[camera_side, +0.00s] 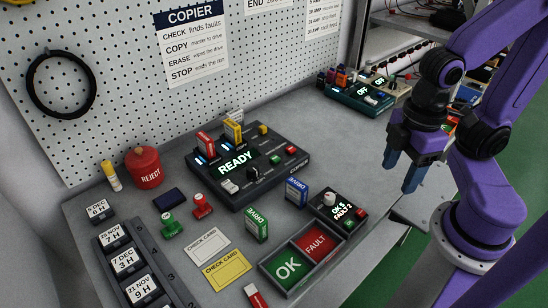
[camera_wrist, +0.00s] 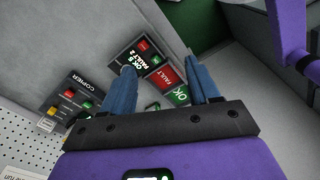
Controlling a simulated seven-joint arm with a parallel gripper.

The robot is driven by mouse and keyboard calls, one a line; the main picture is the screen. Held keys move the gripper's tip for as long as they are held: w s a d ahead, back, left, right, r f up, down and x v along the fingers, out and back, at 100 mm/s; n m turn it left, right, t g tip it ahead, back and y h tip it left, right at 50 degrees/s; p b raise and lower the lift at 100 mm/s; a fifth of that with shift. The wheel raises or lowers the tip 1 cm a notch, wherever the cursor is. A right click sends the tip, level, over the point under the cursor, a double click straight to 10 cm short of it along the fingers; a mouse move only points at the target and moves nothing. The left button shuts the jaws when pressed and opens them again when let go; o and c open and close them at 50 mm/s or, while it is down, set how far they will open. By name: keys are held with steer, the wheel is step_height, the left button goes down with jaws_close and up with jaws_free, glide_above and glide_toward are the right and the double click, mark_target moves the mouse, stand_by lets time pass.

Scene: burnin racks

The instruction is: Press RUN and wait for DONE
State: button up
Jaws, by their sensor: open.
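The copier (camera_side: 262,183) is a dark box on the bench, its lit display (camera_side: 235,163) reading READY. A red drive (camera_side: 206,145) and a yellow drive (camera_side: 233,131) stand in its slots. Its face has a green button (camera_side: 275,159), a red button (camera_side: 290,150), a yellow button (camera_side: 263,130), a dark knob and a white switch; I cannot read which is RUN. The copier also shows at left in the wrist view (camera_wrist: 64,92). My gripper (camera_side: 402,172) is open and empty, above the bench's right side and apart from the copier. Its fingers frame the OK/FAULT tray in the wrist view (camera_wrist: 163,72).
A counter box (camera_side: 352,220) reads OK 5, FAULT 2. Beside it is the OK (camera_side: 289,265) and FAULT (camera_side: 315,243) tray. Loose drives, stamps, check cards and a red REJECT can (camera_side: 145,170) lie around. A second device (camera_side: 357,100) reads OFF. Clear bench lies right of the copier.

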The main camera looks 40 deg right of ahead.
jaws_close()
stand_by(1.9)
